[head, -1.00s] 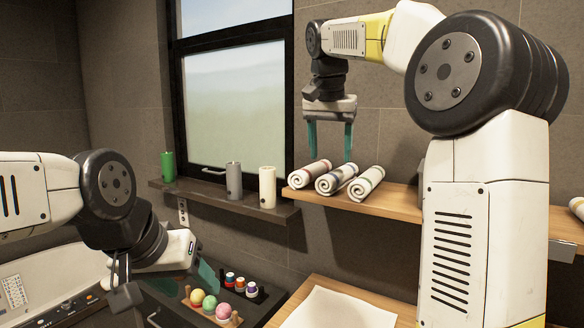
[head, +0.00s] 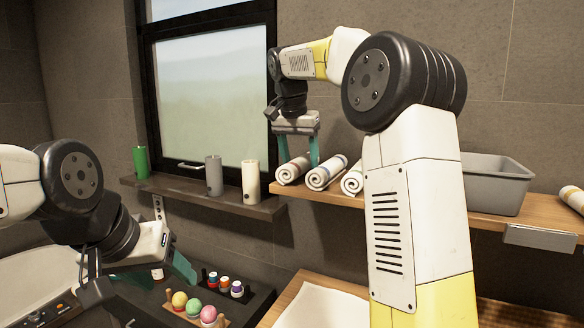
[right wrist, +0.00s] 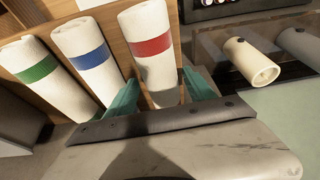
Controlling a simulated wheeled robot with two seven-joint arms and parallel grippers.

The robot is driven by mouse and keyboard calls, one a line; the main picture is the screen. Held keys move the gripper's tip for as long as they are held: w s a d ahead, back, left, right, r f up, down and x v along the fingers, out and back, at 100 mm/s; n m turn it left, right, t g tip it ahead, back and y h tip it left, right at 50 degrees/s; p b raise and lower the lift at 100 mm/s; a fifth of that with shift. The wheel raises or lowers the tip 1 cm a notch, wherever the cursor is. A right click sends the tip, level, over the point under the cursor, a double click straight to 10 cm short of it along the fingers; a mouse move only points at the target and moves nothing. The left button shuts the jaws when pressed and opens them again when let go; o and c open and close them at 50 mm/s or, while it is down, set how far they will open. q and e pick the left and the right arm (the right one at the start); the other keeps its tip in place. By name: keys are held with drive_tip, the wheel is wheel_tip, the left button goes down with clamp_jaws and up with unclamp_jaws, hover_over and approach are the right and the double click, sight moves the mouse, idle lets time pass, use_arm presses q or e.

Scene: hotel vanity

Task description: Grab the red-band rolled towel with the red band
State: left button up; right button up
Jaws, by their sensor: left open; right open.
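The rolled towel with the red band (right wrist: 152,48) is white and lies at the right of the row in the right wrist view. It is the leftmost towel (head: 291,171) on the wooden shelf in the head view, where its band is hard to make out. My right gripper (head: 299,160) is open, its teal fingers on either side of this towel; contact cannot be told. In the right wrist view my right gripper (right wrist: 160,77) also has the towel between its fingers. My left gripper (head: 158,274) is open and empty at the lower left, near the dark counter.
The blue-band towel (right wrist: 85,55) lies close beside the red-band one, with the green-band towel (right wrist: 38,70) beyond. A cream candle (head: 250,182) stands on the dark ledge nearby, left of the shelf. A grey bin (head: 497,185) sits farther right on the shelf (head: 480,214).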

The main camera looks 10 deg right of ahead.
drive_tip(key=c, duration=1.2)
